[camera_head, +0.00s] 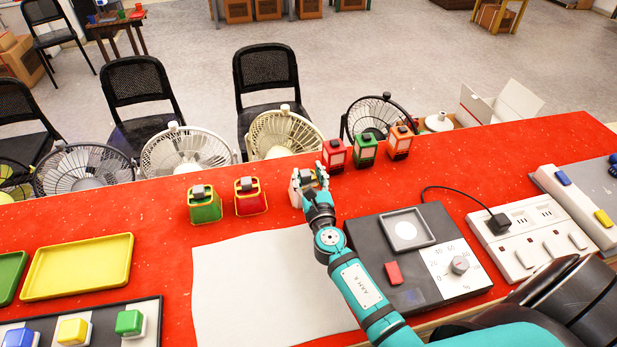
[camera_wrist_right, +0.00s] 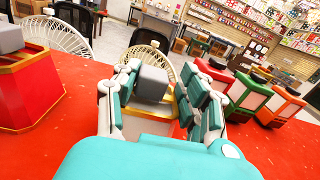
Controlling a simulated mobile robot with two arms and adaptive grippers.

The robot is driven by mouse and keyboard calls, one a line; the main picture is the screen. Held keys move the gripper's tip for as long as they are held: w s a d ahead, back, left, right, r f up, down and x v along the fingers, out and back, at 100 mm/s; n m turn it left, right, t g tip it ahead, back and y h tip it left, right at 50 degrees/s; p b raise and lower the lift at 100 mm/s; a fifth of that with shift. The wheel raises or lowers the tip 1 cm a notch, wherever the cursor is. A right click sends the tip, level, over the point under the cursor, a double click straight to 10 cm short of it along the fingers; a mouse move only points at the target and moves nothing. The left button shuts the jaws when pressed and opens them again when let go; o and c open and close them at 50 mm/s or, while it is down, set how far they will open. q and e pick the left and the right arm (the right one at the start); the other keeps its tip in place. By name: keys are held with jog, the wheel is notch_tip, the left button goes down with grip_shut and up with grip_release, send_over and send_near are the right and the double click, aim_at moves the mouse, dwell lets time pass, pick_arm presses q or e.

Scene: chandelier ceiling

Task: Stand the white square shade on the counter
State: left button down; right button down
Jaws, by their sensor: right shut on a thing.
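The white square shade (camera_head: 296,194) is at the far part of the red counter (camera_head: 130,212), largely hidden behind my right gripper (camera_head: 311,180). In the right wrist view the shade (camera_wrist_right: 150,120) looks upright, with a grey block on top and a gold edge low down. It sits between the two fingers of my right gripper (camera_wrist_right: 163,100), which is shut on it. I cannot tell whether its base touches the counter. My left gripper is not in view.
Green (camera_head: 204,205) and red (camera_head: 250,196) square shades stand left of the white one. Red (camera_head: 334,155), green (camera_head: 365,151) and orange (camera_head: 399,142) lantern-like pieces stand to the right. A pale mat (camera_head: 265,290) and a dark dial unit (camera_head: 420,225) lie nearer. Fans (camera_head: 285,134) line the far edge.

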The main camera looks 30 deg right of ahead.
jog(key=shift+r, duration=0.1)
jog(key=c, duration=0.7)
grip_release()
jog(key=shift+r, duration=0.1)
jog(key=b+v, duration=0.1)
jog(key=v, duration=0.9)
jog(key=shift+s+a, duration=0.1)
jog(key=shift+s, duration=0.3)
jog(key=shift+s+a+b, duration=0.15)
jog(key=shift+s+b, duration=0.15)
jog(key=shift+s, duration=0.35)
